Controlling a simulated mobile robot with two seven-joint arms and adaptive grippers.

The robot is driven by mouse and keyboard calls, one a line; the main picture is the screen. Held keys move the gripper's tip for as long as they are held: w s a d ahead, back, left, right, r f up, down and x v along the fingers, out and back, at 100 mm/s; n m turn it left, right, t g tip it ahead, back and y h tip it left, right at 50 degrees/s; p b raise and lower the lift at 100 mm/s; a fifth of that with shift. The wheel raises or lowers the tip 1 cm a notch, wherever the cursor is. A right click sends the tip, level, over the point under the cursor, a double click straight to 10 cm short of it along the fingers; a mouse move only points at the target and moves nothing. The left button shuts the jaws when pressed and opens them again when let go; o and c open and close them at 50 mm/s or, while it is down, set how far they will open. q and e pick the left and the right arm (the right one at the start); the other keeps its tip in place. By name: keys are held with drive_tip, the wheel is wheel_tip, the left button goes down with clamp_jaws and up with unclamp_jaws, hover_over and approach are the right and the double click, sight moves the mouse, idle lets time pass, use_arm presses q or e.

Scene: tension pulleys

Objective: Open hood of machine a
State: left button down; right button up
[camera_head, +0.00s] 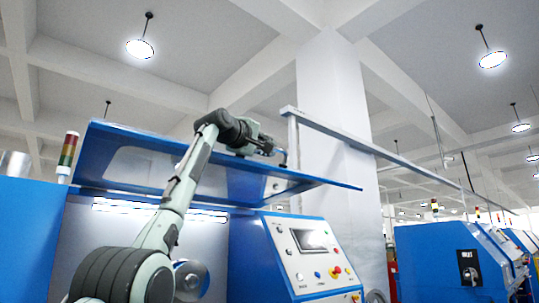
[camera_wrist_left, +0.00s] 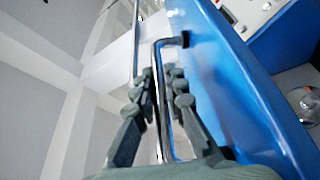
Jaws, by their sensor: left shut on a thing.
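The hood (camera_head: 322,182) of the machine is a blue panel with clear windows. It stands raised and tilted above the lit machine interior in the head view. My left arm reaches up across it, and my left gripper (camera_head: 279,156) is at the hood's outer side. In the left wrist view, the gripper's fingers (camera_wrist_left: 163,82) are shut around a metal bar handle (camera_wrist_left: 170,41) fixed to the blue hood (camera_wrist_left: 232,92). The fingertips are hidden in the head view by their small size. My right gripper is in neither view.
A control panel (camera_head: 315,262) with a screen and buttons is below the hood at right. A signal tower (camera_head: 68,155) stands at left. A white pillar (camera_head: 335,120) rises behind. More blue machines (camera_head: 440,255) stand at far right.

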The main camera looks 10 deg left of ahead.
use_arm(q)
drive_tip(key=shift+d+f, duration=0.1)
drive_tip(key=c, duration=1.6)
unclamp_jaws()
drive_tip(key=shift+o, duration=0.2)
drive_tip(key=shift+s, duration=0.15)
drive_tip(key=v, duration=1.1)
drive_tip(key=shift+s, duration=0.4)
drive_tip(key=shift+s+a, duration=0.1)
drive_tip(key=shift+a, duration=0.1)
drive_tip(key=r+b+v, duration=0.1)
drive_tip(key=b+v, duration=0.2)
drive_tip(key=v, duration=0.5)
drive_tip(key=shift+s+r, duration=0.35)
drive_tip(key=shift+s, duration=0.05)
drive_tip(key=shift+c, duration=0.3)
